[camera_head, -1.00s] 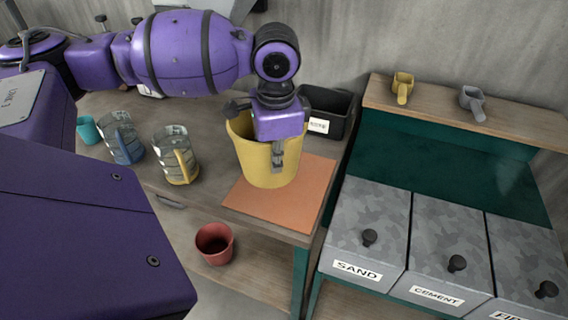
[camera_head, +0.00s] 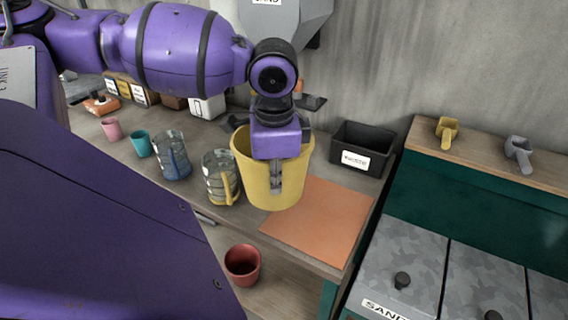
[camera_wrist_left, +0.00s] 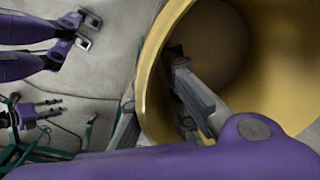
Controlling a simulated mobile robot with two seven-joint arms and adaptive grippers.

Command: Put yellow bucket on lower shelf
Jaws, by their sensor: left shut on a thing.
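The yellow bucket (camera_head: 252,180) hangs upright in my left gripper (camera_head: 276,178), which is shut on its near wall. One finger is outside the wall and the other reaches inside, as the left wrist view shows at the bucket's rim (camera_wrist_left: 152,75). In the head view the bucket overlaps the left edge of the orange mat (camera_head: 325,222) and seems to be above the tabletop; the exact gap is unclear. The lower shelf (camera_head: 290,285) shows below the table's front edge, with a red cup (camera_head: 242,264) on it. My right gripper cannot be made out.
A yellow-handled glass jug (camera_head: 218,178) stands close left of the bucket, beside a blue-handled jug (camera_head: 172,155). A black bin (camera_head: 362,150) is at the back right. The table's front edge lies above the shelf. Grey-lidded containers (camera_head: 405,262) stand at the right.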

